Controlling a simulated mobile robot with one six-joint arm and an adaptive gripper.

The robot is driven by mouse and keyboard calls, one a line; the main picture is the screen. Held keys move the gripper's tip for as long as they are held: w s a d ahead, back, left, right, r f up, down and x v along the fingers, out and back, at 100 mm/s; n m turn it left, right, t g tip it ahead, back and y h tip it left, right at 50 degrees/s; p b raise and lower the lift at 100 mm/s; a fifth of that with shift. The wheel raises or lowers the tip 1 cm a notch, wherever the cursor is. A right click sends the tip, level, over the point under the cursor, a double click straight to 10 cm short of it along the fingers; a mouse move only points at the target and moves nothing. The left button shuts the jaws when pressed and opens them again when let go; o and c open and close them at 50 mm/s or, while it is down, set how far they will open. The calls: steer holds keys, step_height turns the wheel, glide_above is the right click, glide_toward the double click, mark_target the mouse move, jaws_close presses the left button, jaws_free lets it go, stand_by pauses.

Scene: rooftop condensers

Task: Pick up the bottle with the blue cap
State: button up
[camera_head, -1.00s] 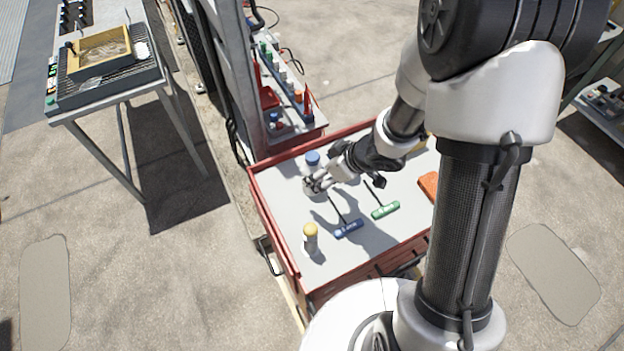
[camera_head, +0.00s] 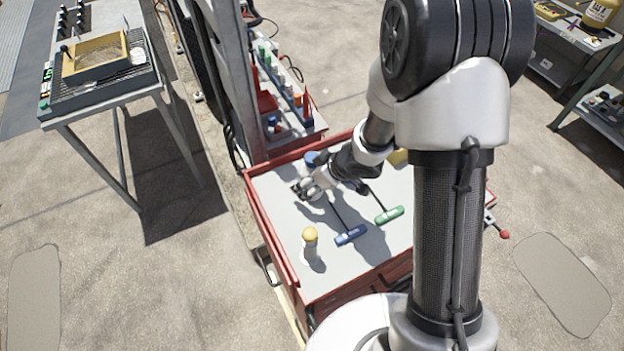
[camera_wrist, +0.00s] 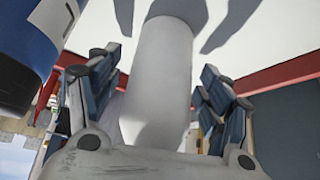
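The bottle with the blue cap (camera_head: 312,159) stands on the cart top near its far edge, just behind my gripper (camera_head: 308,187). In the wrist view, a blue-and-white cylinder (camera_wrist: 42,38), seemingly this bottle, is at upper left, outside my fingers. A plain pale cylinder (camera_wrist: 161,75) lies between my two fingers (camera_wrist: 160,88). Narrow gaps show at its sides, so my gripper looks open around it. Its ends are cut off or hidden. A bottle with a yellow cap (camera_head: 310,247) stands near the cart's left front.
The red cart (camera_head: 272,225) has a raised rim. A blue-handled tool (camera_head: 350,236) and a green-handled tool (camera_head: 389,215) lie on its top. A metal upright (camera_head: 230,75) and a rack of small items (camera_head: 290,100) stand behind. A side table (camera_head: 95,110) is at left.

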steer(key=c, duration=1.4)
steer(key=shift+o, duration=0.2)
steer(key=shift+r, duration=0.15)
